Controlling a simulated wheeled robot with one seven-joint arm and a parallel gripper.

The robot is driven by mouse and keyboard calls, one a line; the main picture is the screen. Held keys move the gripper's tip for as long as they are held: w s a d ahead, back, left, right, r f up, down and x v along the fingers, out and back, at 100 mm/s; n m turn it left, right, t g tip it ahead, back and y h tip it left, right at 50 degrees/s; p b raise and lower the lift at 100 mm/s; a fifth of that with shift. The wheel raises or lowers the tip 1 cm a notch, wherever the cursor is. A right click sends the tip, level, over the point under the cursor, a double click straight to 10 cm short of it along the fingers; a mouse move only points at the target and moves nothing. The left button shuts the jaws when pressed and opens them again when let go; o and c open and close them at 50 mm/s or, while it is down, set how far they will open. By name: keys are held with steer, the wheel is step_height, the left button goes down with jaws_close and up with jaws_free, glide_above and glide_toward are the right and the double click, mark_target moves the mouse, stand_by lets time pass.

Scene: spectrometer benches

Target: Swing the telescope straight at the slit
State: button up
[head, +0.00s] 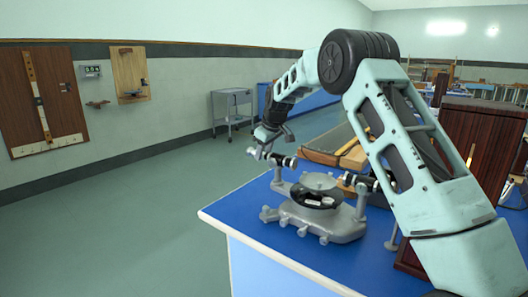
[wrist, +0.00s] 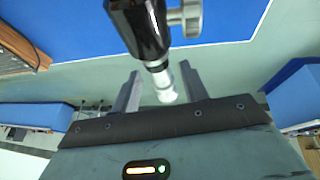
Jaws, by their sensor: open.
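The spectrometer (head: 318,205) stands on the blue bench, a grey instrument with a round table and a dark ring scale below it. Its telescope (head: 284,161), a short dark tube with a pale end, points toward my gripper (head: 266,150). In the wrist view the telescope (wrist: 140,28) is a black tube narrowing to a white eyepiece, with a metal knob at its side. My gripper (wrist: 160,70) is open, with the eyepiece end showing between its two fingers. Contact is not visible. A second dark tube (head: 360,182) is on the right side, partly behind my arm. The slit cannot be made out.
The blue bench top (head: 250,212) is bare left of the spectrometer. A wooden case (head: 335,146) lies behind it and a dark wooden cabinet (head: 492,140) stands right. A grey trolley (head: 232,107) stands by the wall. The floor at left is clear.

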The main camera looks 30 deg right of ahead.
steer(key=v, duration=1.7)
steer(key=s+a+f+g+y+p, duration=0.1)
steer(key=s+a+f, duration=0.1)
steer(key=s+a, duration=0.5)
steer(key=s+a+f+n+g+p, duration=0.1)
steer(key=s+a, duration=0.2)
steer(key=a, duration=0.7)
steer(key=s+a+f+g+y+p, duration=0.1)
steer(key=s+a+f, duration=0.1)
steer(key=s+a, duration=0.55)
steer(key=s+a+f+p, duration=0.1)
steer(key=s+a+f, duration=0.1)
steer(key=s, duration=0.6)
steer(key=s+a+f+n+g+h, duration=0.1)
steer(key=s+a+f, duration=0.1)
steer(key=s, duration=0.7)
steer(key=s+a+f+p, duration=0.1)
steer(key=s+f, duration=0.3)
steer(key=s, duration=0.5)
steer(key=shift+a+n+g+h+p, duration=0.3)
steer(key=shift+a+n+g, duration=0.1)
steer(key=shift+a, duration=0.35)
steer(key=shift+s+d, duration=0.1)
